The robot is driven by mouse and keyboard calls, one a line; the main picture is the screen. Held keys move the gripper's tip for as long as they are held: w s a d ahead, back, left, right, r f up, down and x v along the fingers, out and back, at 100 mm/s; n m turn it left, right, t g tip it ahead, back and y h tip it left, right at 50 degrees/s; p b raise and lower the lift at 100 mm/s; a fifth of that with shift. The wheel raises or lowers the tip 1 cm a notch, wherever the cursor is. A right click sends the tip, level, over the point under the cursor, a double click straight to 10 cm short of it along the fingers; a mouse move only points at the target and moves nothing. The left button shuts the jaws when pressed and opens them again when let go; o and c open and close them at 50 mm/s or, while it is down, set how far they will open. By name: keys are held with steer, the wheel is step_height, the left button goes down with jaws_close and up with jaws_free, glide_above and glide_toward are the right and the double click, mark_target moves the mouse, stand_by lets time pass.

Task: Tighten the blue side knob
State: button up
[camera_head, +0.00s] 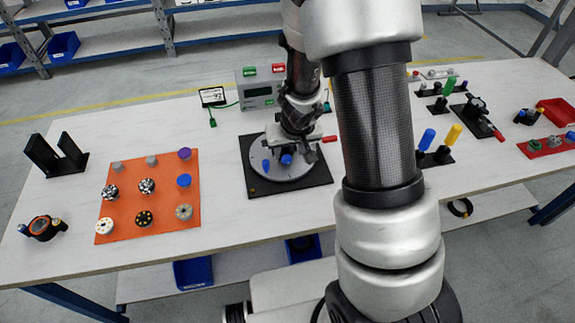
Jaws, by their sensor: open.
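A round grey disc (297,168) sits on a black square base (316,178) near the middle of the table. A blue knob (286,159) shows at the front of the dark fixture on the disc. A smaller blue piece (266,164) stands to its left. I cannot tell for certain which is the side knob. A red handle (329,139) sticks out to the right. My gripper (296,143) points down over the disc, just behind and above the blue knob. It is open, but its fingertips blend with the dark fixture, and contact cannot be told.
An orange mat (127,205) with several knobs lies to the left, near a black upright bracket (56,155). A grey box (259,88) with red and green buttons stands behind. Blue and yellow cylinders (454,133) stand right of my arm. White table shows between mat and base.

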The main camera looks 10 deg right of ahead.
mark_target(288, 160)
steer(key=b+x, duration=0.3)
steer(key=x, duration=0.4)
steer(key=shift+f, duration=0.15)
steer(key=c, duration=1)
steer(key=f+y+b, duration=0.1)
steer(key=b, duration=0.2)
steer(key=shift+w+d+b, duration=0.1)
steer(key=shift+d+b, duration=0.25)
steer(key=shift+b, duration=0.05)
steer(key=shift+c, duration=0.4)
steer(key=y+b, duration=0.2)
steer(key=b, duration=0.1)
steer(key=shift+d+m, duration=0.1)
steer(key=shift+m, duration=0.2)
steer(key=shift+r+y+b, duration=0.2)
steer(key=shift+y+b, duration=0.3)
steer(key=shift+b, duration=0.65)
steer(key=shift+r, duration=0.25)
